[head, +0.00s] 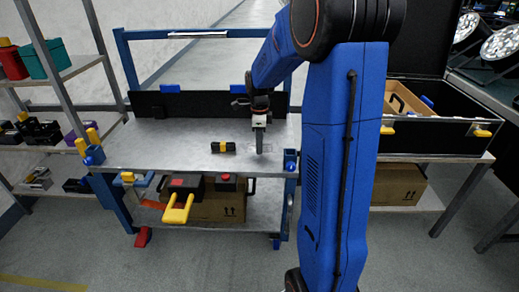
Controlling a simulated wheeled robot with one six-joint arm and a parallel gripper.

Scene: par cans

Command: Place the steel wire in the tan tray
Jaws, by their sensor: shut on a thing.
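My gripper (260,150) points straight down over the right part of the grey workbench top, with its fingertips close to the surface. It is shut on a small grey thing, which I take to be the steel wire (265,148). It is too small and too close in colour to the bench to make out its shape. The tan tray (397,99) is in a black open case on the right-hand bench, partly hidden behind my blue arm.
A small black and yellow item (223,147) lies left of my gripper on the workbench (160,150). A black back panel (180,104) stands behind. The black case (450,138) has raised walls. Shelves (60,70) with boxes stand at left.

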